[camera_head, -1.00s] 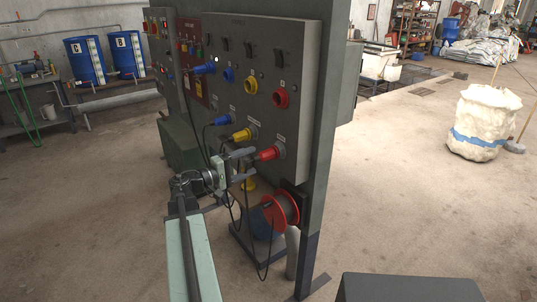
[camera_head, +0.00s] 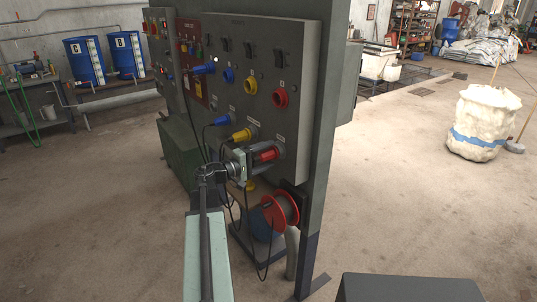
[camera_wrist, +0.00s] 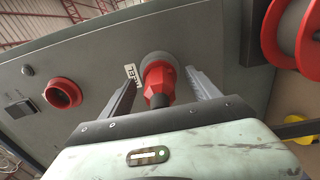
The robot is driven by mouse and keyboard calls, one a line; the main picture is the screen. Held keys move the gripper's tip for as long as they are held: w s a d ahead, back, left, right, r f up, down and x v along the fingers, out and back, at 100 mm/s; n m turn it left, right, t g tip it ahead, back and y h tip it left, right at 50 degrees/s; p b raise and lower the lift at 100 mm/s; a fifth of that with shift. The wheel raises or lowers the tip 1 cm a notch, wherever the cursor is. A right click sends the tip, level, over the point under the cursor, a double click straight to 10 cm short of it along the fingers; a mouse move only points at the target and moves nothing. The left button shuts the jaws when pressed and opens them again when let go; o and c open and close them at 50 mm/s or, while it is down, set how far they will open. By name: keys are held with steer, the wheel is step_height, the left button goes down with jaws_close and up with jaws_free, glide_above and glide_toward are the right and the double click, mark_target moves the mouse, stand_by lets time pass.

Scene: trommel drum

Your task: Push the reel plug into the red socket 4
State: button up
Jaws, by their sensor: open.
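The red plug (camera_head: 265,155) sits in a grey holder on the lower right of the panel. It also shows in the wrist view (camera_wrist: 158,88), pointing toward me. My gripper (camera_head: 270,154) is open, with one finger on each side of the plug. In the wrist view, my fingers (camera_wrist: 160,80) stand apart with visible gaps to the plug. The empty red socket (camera_head: 280,98) is above the plug on the same panel. In the wrist view the red socket (camera_wrist: 62,93) shows at the left. Its number is too small to read.
A yellow plug (camera_head: 241,135) and a blue plug (camera_head: 221,120) sit left of the red plug. The red-flanged cable reel (camera_head: 281,209) hangs below, with a dark cable looping down. A grey post (camera_head: 330,130) stands at the panel's right edge.

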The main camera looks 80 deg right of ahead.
stand_by(0.7)
jaws_close()
steer(key=v, duration=0.6)
stand_by(1.0)
steer(key=v, duration=0.5)
stand_by(0.7)
